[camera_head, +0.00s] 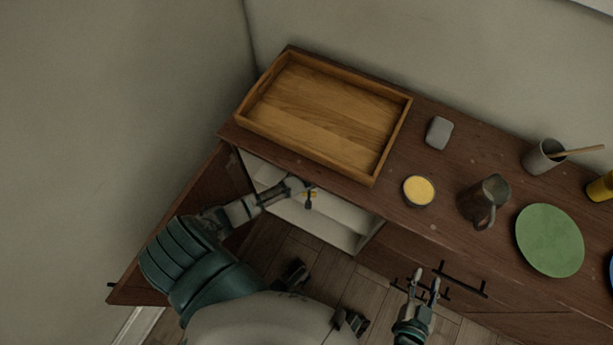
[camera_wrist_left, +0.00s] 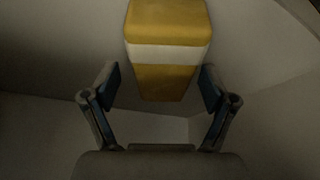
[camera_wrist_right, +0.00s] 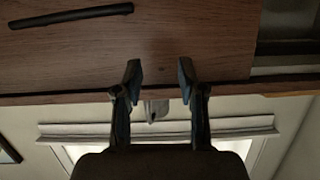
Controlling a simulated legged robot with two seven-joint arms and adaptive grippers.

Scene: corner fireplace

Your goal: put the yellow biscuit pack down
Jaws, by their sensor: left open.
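The yellow biscuit pack (camera_wrist_left: 168,50), a yellow box with a white band, shows in the left wrist view just beyond my left fingertips. A small bit of yellow (camera_head: 313,195) by the gripper in the head view looks like the same pack; the arm hides most of it. My left gripper (camera_wrist_left: 160,88) is open, with a finger apart on each side of the pack's near end. In the head view it reaches into the open white cabinet (camera_head: 338,228). My right gripper (camera_head: 428,285) is open and empty in front of the drawers; its fingers (camera_wrist_right: 160,78) show apart.
On the wooden top stand an empty tray (camera_head: 395,140), a grey block (camera_head: 439,132), a yellow-topped dish (camera_head: 418,191), a dark jug (camera_head: 484,200), a cup with a stick (camera_head: 541,156) and a green plate (camera_head: 549,240). The open cabinet door (camera_head: 185,205) is at left.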

